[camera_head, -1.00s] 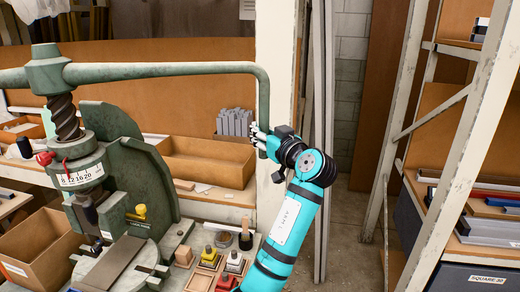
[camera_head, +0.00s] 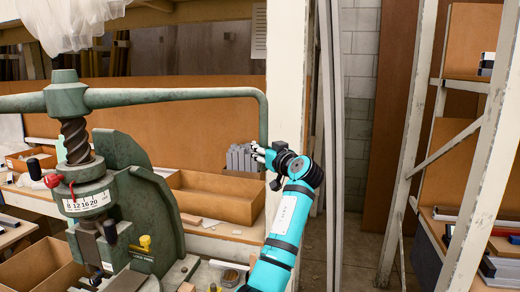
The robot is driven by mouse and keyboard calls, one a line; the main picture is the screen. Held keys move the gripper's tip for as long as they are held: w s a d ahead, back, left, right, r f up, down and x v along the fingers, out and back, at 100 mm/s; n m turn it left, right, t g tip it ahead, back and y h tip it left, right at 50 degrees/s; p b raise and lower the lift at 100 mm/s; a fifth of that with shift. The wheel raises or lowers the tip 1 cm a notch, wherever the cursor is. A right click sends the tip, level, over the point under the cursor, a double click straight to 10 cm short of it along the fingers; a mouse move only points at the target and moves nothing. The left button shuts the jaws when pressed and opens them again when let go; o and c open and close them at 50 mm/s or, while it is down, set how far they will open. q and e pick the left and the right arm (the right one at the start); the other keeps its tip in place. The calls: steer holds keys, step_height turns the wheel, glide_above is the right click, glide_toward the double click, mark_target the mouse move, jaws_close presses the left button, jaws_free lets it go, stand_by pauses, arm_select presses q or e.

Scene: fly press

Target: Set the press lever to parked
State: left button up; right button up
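The press lever (camera_head: 190,96) is a green bar running right from the hub (camera_head: 65,92) on top of the fly press (camera_head: 125,190). At its right end it bends down into a vertical handle (camera_head: 263,122). My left gripper (camera_head: 258,153), on the teal arm, is at the lower end of this handle. Its pale fingers reach across the handle from the right and look shut around it. They hide the handle's lowest part. A white scale with numbers (camera_head: 88,201) is on the press below the screw. My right gripper is not in view.
Behind the lever is a bench with an open cardboard bin (camera_head: 215,198) and grey blocks (camera_head: 240,158). A pale post (camera_head: 287,70) stands close behind the handle. A metal shelf rack (camera_head: 480,170) is at the right. Bare floor (camera_head: 345,250) shows between post and rack.

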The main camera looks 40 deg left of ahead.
arm_select(q)
steer(key=o, duration=0.6)
steer(key=shift+w, duration=0.2)
steer(key=shift+s, duration=0.15)
steer(key=shift+r, duration=0.1)
steer(key=v, duration=1.2)
